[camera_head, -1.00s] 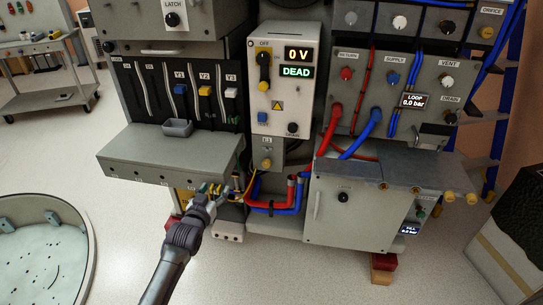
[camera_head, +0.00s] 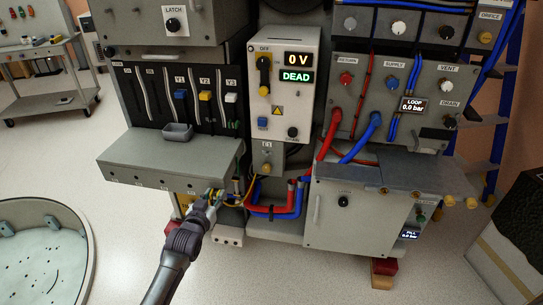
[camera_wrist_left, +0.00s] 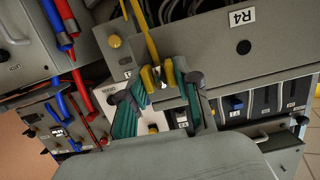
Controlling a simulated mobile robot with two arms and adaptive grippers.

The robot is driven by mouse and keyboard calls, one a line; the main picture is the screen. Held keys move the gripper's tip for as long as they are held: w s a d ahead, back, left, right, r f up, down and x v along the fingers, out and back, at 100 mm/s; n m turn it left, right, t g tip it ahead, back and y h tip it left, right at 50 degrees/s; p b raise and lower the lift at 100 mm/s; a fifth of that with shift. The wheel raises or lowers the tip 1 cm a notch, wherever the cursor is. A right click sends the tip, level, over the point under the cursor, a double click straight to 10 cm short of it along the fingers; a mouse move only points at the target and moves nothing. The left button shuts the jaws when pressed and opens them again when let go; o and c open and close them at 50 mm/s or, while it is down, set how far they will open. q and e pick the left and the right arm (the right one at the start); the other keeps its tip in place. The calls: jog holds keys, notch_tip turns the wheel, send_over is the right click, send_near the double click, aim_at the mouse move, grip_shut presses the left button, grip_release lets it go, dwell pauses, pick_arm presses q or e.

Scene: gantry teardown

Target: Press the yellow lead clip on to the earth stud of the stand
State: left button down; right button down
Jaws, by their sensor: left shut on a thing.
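My left gripper (camera_head: 215,194) is low in front of the cabinet, just below the right end of the grey shelf. In the left wrist view its teal fingers (camera_wrist_left: 163,105) are shut on the yellow lead clip (camera_wrist_left: 149,78), whose two yellow jaws show between them. A yellow lead (camera_wrist_left: 149,38) runs up from the clip. It also shows in the head view (camera_head: 249,187), right of the gripper. A brass stud (camera_head: 266,168) sits on a plate below the DEAD display; it seems to be the yellow knob (camera_wrist_left: 115,41) in the left wrist view. The clip is apart from it.
The grey shelf (camera_head: 165,158) overhangs close above my left gripper. Red and blue hoses (camera_head: 274,211) loop to its right, beside a grey cabinet (camera_head: 345,213). The floor in front is clear, with a round tub at left.

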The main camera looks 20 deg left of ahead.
pick_arm(q)
jog(key=shift+s, duration=0.4)
jog(key=shift+s+d+p, duration=0.2)
jog(key=shift+s+p, duration=0.5)
jog(key=shift+p, duration=0.15)
jog(key=p+v, duration=0.1)
jog(key=v, duration=0.1)
jog(key=shift+s+f, duration=0.1)
jog(key=shift+s, duration=0.25)
jog(key=shift+s+f+p, duration=0.1)
jog(key=shift+s+p, duration=0.3)
